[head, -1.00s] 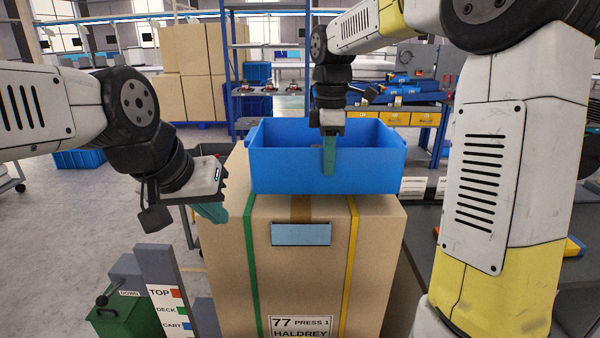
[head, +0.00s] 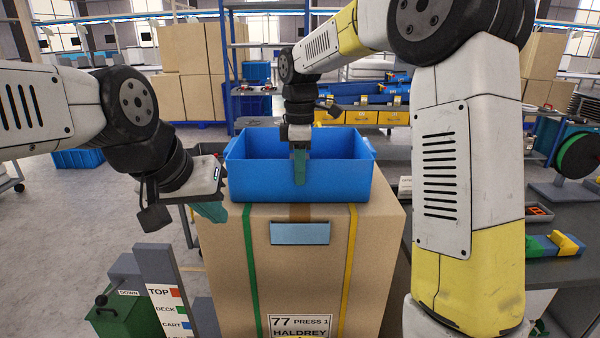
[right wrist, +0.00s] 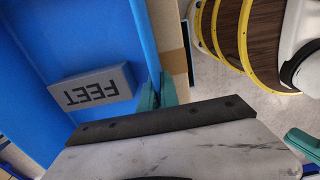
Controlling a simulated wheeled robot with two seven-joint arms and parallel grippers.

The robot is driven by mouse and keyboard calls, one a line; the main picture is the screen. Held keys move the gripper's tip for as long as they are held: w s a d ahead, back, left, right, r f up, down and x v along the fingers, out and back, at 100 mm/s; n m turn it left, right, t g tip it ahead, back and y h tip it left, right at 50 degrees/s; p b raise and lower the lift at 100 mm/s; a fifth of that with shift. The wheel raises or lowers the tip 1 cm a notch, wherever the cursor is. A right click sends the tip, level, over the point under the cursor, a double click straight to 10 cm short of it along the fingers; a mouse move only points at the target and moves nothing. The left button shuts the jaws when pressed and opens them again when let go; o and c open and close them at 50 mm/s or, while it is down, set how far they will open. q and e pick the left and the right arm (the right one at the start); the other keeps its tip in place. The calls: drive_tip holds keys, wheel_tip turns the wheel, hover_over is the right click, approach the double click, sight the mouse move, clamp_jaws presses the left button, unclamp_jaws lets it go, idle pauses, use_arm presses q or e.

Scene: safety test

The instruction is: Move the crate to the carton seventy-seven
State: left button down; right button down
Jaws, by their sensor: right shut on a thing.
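The blue crate (head: 340,180) is over the top of carton seventy-seven (head: 300,260), a tall brown box with a green strap, a yellow strap and a "77 PRESS 1 HALDREY" label. I cannot tell whether the crate's bottom touches the carton. My right gripper (head: 299,165) is shut on the crate's near wall, fingers pointing down. In the right wrist view, the green fingers (right wrist: 160,92) pinch the blue wall, and a grey block marked "FEET" (right wrist: 100,88) lies inside the crate. My left gripper (head: 211,211) is beside the crate's left end, apart from it; its finger gap is unclear.
A post with TOP, DECK and CART labels (head: 165,295) and a green box with a lever (head: 130,308) stand at the front left. A dark bench (head: 560,240) with coloured parts is at right. A blue shelf rack (head: 228,60) stands behind.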

drive_tip(key=c, duration=2)
unclamp_jaws()
drive_tip(key=shift+f, duration=0.15)
drive_tip(key=o, duration=0.4)
